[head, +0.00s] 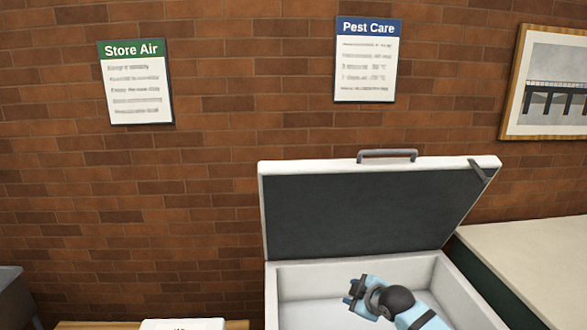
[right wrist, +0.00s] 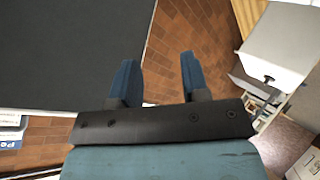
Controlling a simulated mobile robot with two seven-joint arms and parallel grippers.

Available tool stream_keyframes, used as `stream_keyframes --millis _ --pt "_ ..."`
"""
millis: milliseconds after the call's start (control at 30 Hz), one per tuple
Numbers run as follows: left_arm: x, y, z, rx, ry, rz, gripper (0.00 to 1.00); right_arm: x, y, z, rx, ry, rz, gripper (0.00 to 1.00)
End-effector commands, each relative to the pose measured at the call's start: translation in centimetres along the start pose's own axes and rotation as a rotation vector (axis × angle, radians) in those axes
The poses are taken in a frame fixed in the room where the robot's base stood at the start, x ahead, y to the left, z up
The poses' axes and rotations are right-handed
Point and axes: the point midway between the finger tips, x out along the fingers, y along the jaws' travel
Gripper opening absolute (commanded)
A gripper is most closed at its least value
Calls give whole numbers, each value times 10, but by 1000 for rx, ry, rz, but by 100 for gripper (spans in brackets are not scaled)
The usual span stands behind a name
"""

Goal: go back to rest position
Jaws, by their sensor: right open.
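My right gripper (head: 353,292) reaches in from the lower right of the head view, in front of the open white chest (head: 452,290). In the right wrist view its two blue fingers (right wrist: 158,80) are apart, with only brick surface showing between them. My left gripper is in neither view. The raised lid (head: 365,210) of the chest has a dark inner face and a grey handle on its top edge.
A pale-topped surface (head: 530,255) stands right of the chest. A white object (head: 183,324) sits on a wooden surface (head: 85,325) at the lower left, beside a grey thing (head: 12,295) at the edge. Two signs and a framed picture (head: 548,85) hang on the brick wall.

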Motion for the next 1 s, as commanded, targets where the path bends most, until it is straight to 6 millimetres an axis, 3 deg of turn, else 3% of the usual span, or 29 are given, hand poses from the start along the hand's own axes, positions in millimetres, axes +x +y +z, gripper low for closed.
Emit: stream_keyframes --millis 33,200,367,500,700,833,1000 --pt "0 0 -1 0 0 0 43 -2 -34 10 57 11 -12 42" --pt "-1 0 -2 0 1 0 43 -23 -121 36 253 38 -15 42" --pt "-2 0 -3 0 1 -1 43 -56 -193 62 439 42 -1 42" --pt "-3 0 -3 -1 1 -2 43 -95 -249 86 596 28 22 42" --pt "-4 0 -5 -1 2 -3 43 -160 -312 117 792 -11 73 42" --pt "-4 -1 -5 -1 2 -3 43 -194 -337 132 874 -37 104 42" --pt "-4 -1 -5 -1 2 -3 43 -217 -350 140 922 -53 127 42"
